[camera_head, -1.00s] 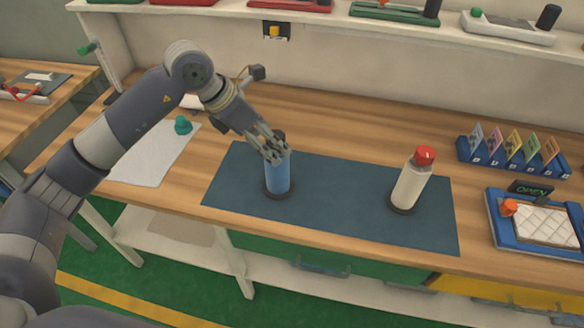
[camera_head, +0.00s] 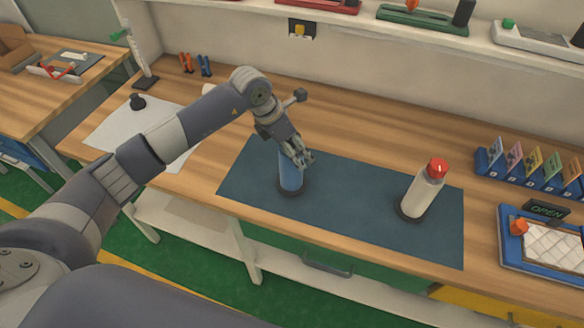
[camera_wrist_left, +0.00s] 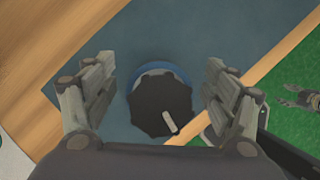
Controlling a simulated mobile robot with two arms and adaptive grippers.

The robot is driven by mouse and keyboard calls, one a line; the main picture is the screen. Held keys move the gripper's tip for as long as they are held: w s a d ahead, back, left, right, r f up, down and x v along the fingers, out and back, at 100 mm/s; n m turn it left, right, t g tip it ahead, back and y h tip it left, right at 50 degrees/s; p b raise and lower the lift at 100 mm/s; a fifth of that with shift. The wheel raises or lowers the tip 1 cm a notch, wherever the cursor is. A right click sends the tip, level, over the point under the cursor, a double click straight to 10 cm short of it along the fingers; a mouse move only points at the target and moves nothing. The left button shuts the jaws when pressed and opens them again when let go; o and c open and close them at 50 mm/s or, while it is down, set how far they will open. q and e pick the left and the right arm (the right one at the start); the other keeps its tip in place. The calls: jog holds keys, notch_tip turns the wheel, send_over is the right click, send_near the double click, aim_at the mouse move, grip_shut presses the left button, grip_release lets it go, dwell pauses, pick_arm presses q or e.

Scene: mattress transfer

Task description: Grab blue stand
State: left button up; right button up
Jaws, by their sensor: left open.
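The blue stand (camera_head: 290,179) is an upright blue cylinder on a round dark base, on the dark blue mat (camera_head: 345,203). In the left wrist view its dark, scalloped top (camera_wrist_left: 155,105) and blue rim (camera_wrist_left: 150,69) show from above. My left gripper (camera_head: 299,156) is at its upper part. In the left wrist view the open fingers (camera_wrist_left: 158,95) are on either side of the top, with a gap on both sides. In the head view the gripper hides the top. A grey jointed shape (camera_wrist_left: 301,100) at the wrist view's right edge may be my right gripper; I cannot tell.
A white bottle with a red cap (camera_head: 421,192) stands on the mat's right part. A blue rack of colored cards (camera_head: 528,172) and a blue-framed tray (camera_head: 511,255) are at the right. A white sheet (camera_head: 105,128) lies left. Bare mat separates stand and bottle.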

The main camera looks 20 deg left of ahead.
pick_arm(q)
jog(key=shift+x, duration=0.95)
pick_arm(e)
jog(key=shift+w+d+r, duration=0.1)
jog(key=shift+d+r, duration=0.15)
jog(key=shift+r, duration=0.2)
pick_arm(q)
jog(key=shift+a, duration=0.1)
jog(key=c, duration=1.3)
grip_shut()
jog(key=shift+r, duration=0.1)
pick_arm(e)
jog(key=shift+a, duration=0.45)
jog(key=shift+f, duration=0.1)
